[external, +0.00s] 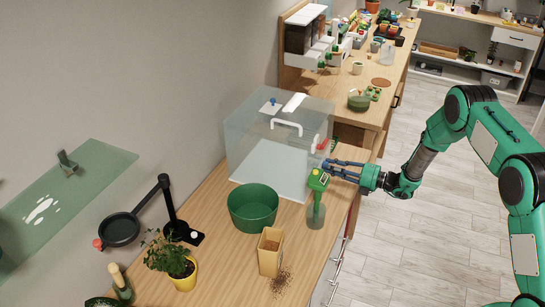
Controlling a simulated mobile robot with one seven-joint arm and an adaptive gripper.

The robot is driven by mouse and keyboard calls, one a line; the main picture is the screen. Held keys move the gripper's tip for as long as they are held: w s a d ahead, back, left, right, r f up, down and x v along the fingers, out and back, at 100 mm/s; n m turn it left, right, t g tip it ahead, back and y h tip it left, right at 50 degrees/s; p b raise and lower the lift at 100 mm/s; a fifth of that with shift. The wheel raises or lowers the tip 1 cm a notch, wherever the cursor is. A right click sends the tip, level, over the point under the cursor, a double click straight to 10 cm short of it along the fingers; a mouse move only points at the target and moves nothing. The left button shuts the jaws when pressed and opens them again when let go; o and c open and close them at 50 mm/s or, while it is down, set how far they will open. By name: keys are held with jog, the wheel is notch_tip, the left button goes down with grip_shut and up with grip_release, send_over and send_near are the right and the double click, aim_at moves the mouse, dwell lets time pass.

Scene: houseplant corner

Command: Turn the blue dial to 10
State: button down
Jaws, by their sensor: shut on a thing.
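My gripper (331,167) is at the lower right side of a clear box (262,140), below a red knob (321,143). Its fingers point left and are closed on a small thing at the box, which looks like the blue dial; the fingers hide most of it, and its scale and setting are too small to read. A small blue knob on a white plate (272,105) also shows on top of the box, well away from my gripper.
A green pot (253,208), a wooden box (270,252) with spilled crumbs and a yellow-potted plant (183,272) stand on the bench. The floor at right is clear.

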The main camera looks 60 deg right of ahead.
jog(key=shift+f+m+p, duration=0.1)
jog(key=shift+m+p, duration=0.4)
jog(key=shift+m, duration=1)
jog(key=c, duration=1.5)
grip_release()
jog(key=shift+s, duration=0.15)
jog(key=s, duration=1.1)
jog(key=shift+s+r, duration=0.2)
jog(key=shift+s, duration=0.15)
